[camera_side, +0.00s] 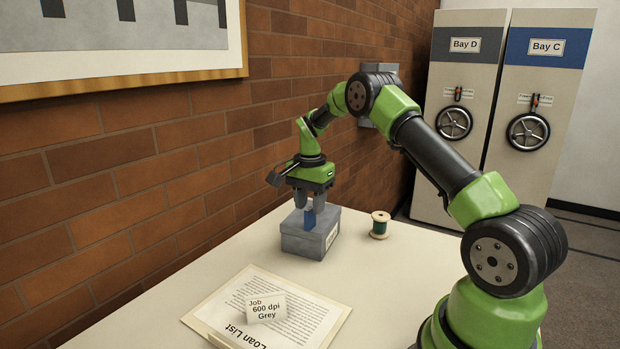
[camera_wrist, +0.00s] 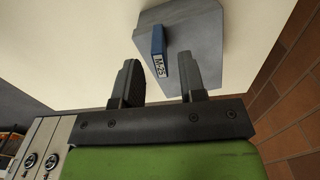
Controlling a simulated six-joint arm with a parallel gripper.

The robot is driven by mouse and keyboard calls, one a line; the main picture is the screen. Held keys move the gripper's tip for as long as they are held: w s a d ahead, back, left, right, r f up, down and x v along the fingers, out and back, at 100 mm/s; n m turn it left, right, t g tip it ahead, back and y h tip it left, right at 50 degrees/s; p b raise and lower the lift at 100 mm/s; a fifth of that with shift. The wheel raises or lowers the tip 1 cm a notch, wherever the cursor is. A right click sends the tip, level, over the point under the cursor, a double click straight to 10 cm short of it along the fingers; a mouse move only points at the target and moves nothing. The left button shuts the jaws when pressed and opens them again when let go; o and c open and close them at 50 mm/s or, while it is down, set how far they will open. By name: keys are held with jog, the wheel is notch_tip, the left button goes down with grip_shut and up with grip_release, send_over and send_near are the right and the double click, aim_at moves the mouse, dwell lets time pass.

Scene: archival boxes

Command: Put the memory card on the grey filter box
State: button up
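The memory card (camera_side: 309,220) is small and blue, and its white label reads M-25 in the wrist view (camera_wrist: 157,45). It appears to stand upright on the top of the grey filter box (camera_side: 303,246), near one edge of the box in the wrist view (camera_wrist: 196,35). My gripper (camera_side: 311,207) is above the box with its fingers pointing down. In the wrist view my gripper (camera_wrist: 158,70) has its fingers apart, with the card between their tips and a gap on each side. The card's lower edge cannot be seen clearly.
A spool of green thread (camera_side: 380,225) stands on the table right of the box. A loan list (camera_side: 290,310) lies in front, with a small job card (camera_side: 266,307) on it. A brick wall (camera_side: 120,150) runs close behind the box.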

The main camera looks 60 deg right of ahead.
aim_at(310, 209)
jog(key=s+a+r+n+t, duration=0.15)
jog(key=a+r, duration=0.25)
jog(key=r, duration=0.5)
jog(key=s+a+r+n+t, duration=0.1)
jog(key=a+r+n, duration=0.25)
jog(key=r, duration=0.45)
jog(key=s+a+r+n+t, duration=0.3)
jog(key=s+a+r+n, duration=0.2)
jog(key=s+a, duration=0.55)
jog(key=s+a+f+n+t+y, duration=0.1)
jog(key=s+a+f+n+y, duration=0.1)
jog(key=s, duration=0.7)
jog(key=a+f+n, duration=0.1)
jog(key=a+n, duration=0.1)
jog(key=shift+a+f+t, duration=0.2)
jog(key=shift+a+t, duration=0.15)
jog(key=shift+a, duration=0.05)
